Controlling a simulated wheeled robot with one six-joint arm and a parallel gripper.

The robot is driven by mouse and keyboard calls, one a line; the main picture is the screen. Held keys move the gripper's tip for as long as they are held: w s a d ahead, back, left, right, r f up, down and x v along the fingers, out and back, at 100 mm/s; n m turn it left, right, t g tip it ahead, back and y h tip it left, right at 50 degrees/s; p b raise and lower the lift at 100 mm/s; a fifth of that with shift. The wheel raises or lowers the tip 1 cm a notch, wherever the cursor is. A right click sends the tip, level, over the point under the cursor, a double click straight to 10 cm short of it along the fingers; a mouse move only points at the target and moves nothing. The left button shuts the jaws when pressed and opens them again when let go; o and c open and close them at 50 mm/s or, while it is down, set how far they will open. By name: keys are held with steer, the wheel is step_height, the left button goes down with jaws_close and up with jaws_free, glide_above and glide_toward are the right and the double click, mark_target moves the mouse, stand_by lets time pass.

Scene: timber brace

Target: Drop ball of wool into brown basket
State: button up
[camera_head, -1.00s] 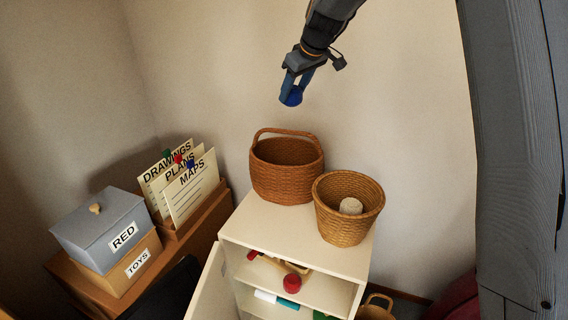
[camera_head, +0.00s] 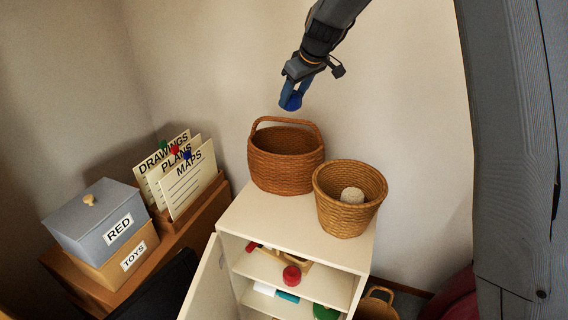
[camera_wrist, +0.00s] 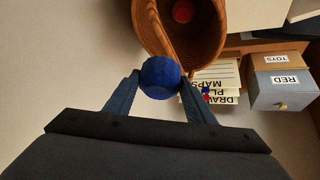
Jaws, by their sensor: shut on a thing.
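My gripper (camera_head: 290,98) is shut on a blue ball of wool (camera_wrist: 160,77), which sits between the two fingertips in the wrist view. In the head view the ball is mostly covered by the fingers. The brown basket (camera_head: 286,170), reddish with a hoop handle, stands on top of the white cabinet. My gripper is above the basket's opening level in the picture, apart from it. In the wrist view the basket (camera_wrist: 211,35) lies just beyond the ball, with a red round thing (camera_wrist: 183,11) inside.
A lighter tan basket (camera_head: 348,212) holding a beige ball (camera_head: 352,195) stands right of the brown one on the cabinet (camera_head: 262,217). Boxes marked RED (camera_head: 98,222) and TOYS (camera_head: 128,262) and a file holder (camera_head: 195,207) stand left. A wall is behind.

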steer(key=o, duration=1.1)
steer(key=shift+r, duration=0.1)
steer(key=shift+b+v, duration=1.2)
steer(key=shift+v, duration=2.65)
steer(key=s+d+f+m+g+h, duration=0.1)
steer(key=s+d+f+m, duration=0.2)
steer(key=s+f, duration=0.4)
steer(key=s+d+f+m+g+h, duration=0.1)
steer(key=s+d+f, duration=0.4)
steer(key=s, duration=1.1)
steer(key=s+d+f+m+g+h, duration=0.1)
steer(key=s+d+f+m, duration=0.3)
steer(key=s+f, duration=0.6)
steer(key=shift+s+d+f+m+g, duration=0.1)
steer(key=shift+s+d+m+g, duration=0.05)
steer(key=shift+s+d+g, duration=0.3)
steer(key=shift+s+d+f+m+g, duration=0.15)
steer(key=shift+s+g, duration=0.1)
steer(key=shift+s, duration=0.3)
